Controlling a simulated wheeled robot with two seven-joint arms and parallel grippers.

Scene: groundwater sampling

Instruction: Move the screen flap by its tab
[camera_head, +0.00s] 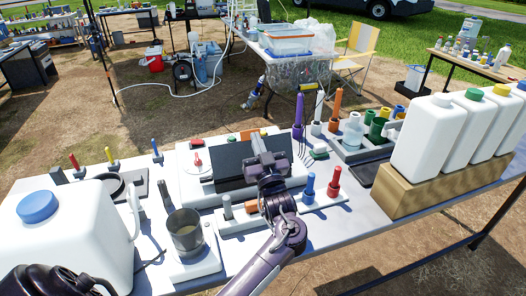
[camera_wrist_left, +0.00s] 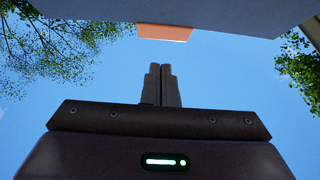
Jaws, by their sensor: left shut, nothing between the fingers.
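The screen flap (camera_head: 232,160) is a dark panel tilted up on a white instrument box (camera_head: 196,188) in the middle of the table. In the left wrist view, a grey panel that looks like the flap (camera_wrist_left: 220,12) crosses the top, with an orange tab (camera_wrist_left: 165,33) on its edge. My left gripper (camera_head: 258,142) is over the right part of the flap in the head view and hides some of it. Its fingers also show in the left wrist view (camera_wrist_left: 160,85); they are shut and empty, apart from the tab in that picture. My right gripper is not in view.
A metal cup (camera_head: 186,232) and a white jug (camera_head: 72,240) stand to the left. Blue (camera_head: 308,188) and red (camera_head: 334,182) pegs stand to the right of my arm. White bottles (camera_head: 424,138) on a wooden block (camera_head: 402,196) fill the table's right end.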

